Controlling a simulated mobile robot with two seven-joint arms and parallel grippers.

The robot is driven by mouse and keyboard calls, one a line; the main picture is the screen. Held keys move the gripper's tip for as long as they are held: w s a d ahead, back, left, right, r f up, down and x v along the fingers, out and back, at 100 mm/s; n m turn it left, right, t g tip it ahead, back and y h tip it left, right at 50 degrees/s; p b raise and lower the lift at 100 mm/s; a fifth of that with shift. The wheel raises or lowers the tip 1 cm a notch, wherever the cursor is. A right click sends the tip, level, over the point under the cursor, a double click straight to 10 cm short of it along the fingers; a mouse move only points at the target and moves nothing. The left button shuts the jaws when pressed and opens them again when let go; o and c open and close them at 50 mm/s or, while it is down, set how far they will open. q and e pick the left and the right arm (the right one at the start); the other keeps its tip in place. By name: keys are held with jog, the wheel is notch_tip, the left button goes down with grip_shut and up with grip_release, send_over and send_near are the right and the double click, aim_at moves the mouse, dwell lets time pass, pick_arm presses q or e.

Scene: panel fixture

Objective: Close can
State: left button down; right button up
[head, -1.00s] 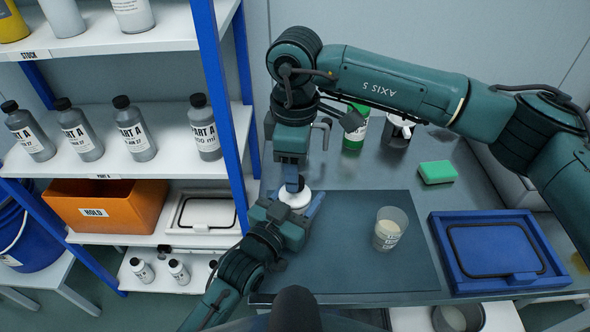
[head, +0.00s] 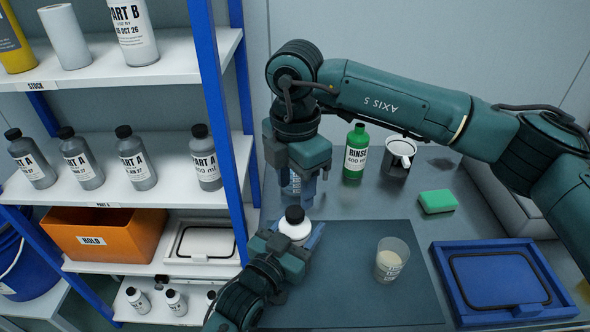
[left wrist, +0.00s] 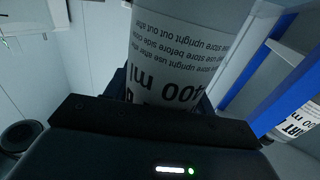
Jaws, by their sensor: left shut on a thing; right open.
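The can is a white bottle (head: 294,231) with a black cap (head: 294,213) seated on its top, upright over the dark mat. My left gripper (head: 290,240) is shut around the bottle's body. In the left wrist view the bottle's printed label (left wrist: 178,60) fills the space between the fingers, and its top is out of frame. My right gripper (head: 297,192) is open above the cap, apart from it, with nothing seen held. Whether the cap is fully tight cannot be told.
A cup with pale contents (head: 391,260) stands on the mat (head: 350,290) to the right. A blue tray (head: 490,310), green sponge (head: 437,201), green RINSE bottle (head: 356,150) and mug (head: 399,155) stand around it. A shelf with a blue post (head: 222,130) is close at left.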

jog(key=n, duration=0.4)
jog(key=shift+r, duration=0.2)
jog(key=n, duration=0.6)
jog(key=shift+r+n, duration=0.2)
jog(key=shift+n, duration=0.2)
jog(key=n, duration=0.4)
jog(key=shift+r, duration=0.15)
jog(key=n, duration=0.4)
jog(key=shift+r+n, duration=0.15)
jog(key=shift+n, duration=0.25)
jog(key=n, duration=0.4)
jog(key=shift+r, duration=0.15)
jog(key=n, duration=0.4)
jog(key=shift+r, duration=0.15)
jog(key=n, duration=0.4)
jog(key=shift+r+n, duration=0.15)
jog(key=shift+n, duration=0.15)
jog(key=n, duration=0.5)
jog(key=shift+r, duration=0.15)
